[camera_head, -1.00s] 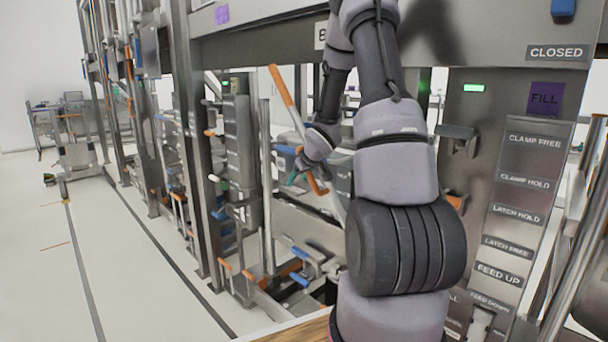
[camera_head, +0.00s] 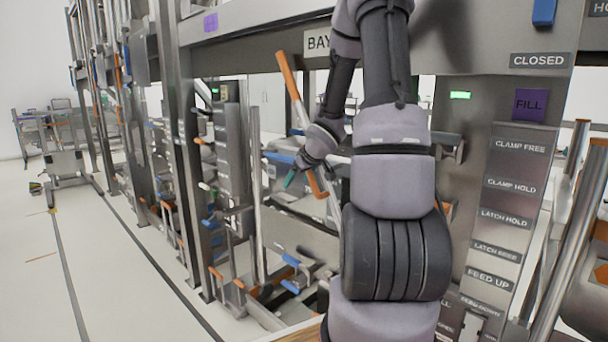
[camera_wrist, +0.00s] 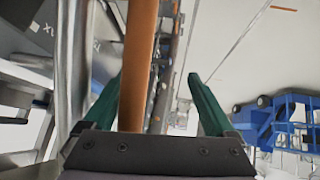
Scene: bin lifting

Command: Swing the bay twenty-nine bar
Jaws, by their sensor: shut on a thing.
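A long slanted bar with an orange grip (camera_head: 288,78) stands in the bay left of my arm in the head view. Its upper end leans left and a metal shaft runs below the grip. A short orange piece (camera_head: 316,184) shows just under my gripper; I cannot tell whether it belongs to the same bar. My gripper (camera_head: 291,178) is at the bar's middle, partly hidden by my wrist.
A label plate reading "BAY" (camera_head: 317,42) is partly hidden by my arm. A panel with several labels such as "CLAMP FREE" (camera_head: 519,147) stands at right, with a green light (camera_head: 460,95). Blue- and orange-handled levers (camera_head: 291,261) sit low in the rack. Open floor (camera_head: 120,290) lies at left.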

